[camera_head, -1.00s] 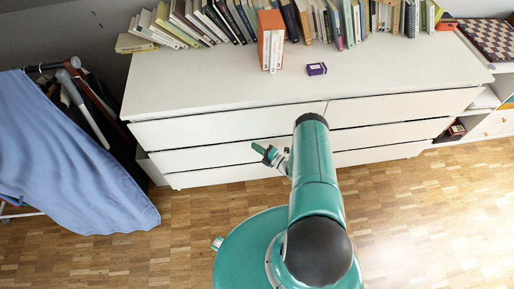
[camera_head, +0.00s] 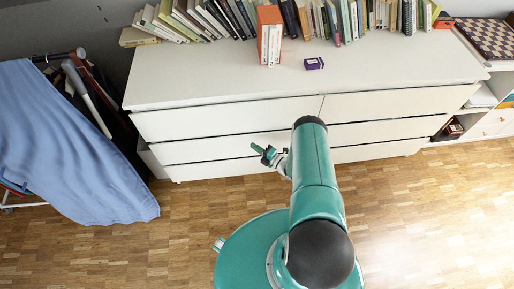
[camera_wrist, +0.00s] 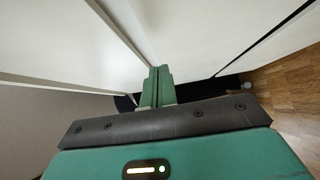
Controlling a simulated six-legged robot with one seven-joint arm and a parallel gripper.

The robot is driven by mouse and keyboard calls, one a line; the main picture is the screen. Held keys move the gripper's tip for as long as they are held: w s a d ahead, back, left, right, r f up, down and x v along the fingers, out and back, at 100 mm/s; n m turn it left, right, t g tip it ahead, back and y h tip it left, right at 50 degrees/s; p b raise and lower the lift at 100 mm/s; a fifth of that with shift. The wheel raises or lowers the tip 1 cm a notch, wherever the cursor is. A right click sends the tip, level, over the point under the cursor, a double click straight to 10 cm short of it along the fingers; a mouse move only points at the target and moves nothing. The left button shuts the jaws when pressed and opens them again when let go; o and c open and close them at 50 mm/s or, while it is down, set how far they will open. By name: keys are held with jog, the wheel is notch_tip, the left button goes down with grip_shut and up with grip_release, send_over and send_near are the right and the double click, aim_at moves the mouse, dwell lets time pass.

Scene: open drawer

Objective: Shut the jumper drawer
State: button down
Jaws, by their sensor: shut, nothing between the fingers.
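The white dresser (camera_head: 240,82) stands ahead, with drawer fronts in a left and a right column. The upper left drawer front (camera_head: 225,118) and the lower left fronts (camera_head: 215,150) show thin dark gaps between them. I cannot tell which is the jumper drawer or how far any drawer stands out. My gripper (camera_head: 257,149) is shut and empty, pointing left in front of the lower left fronts. In the wrist view, the closed green fingers (camera_wrist: 159,72) lie close to white panels; contact cannot be told. A dark gap runs between panels at the right there.
A rack with blue cloth (camera_head: 75,150) is at the left. A shelf with a chessboard (camera_head: 490,37) is at the right. The wooden floor (camera_head: 440,215) is clear.

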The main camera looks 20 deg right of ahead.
jog(key=v, duration=1)
jog(key=shift+s, duration=0.15)
